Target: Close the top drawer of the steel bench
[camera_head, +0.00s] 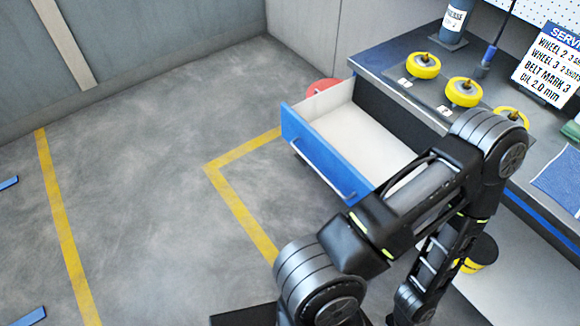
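The steel bench (390,52) stands at the upper right. Its top drawer is pulled far out, with a blue front (318,150) facing left and a pale interior (362,140). A thin metal bar handle (322,171) runs along the front. The visible part of the drawer is empty; my arm hides its near right part. That arm rises from the bottom, bends over the bench's edge and comes back down to the bottom edge. Neither gripper shows in this view.
Yellow wheels (463,92) sit on a dark plate on the bench, near a grease bottle (455,20) and a service sign (549,62). A red round object (321,87) is behind the drawer.

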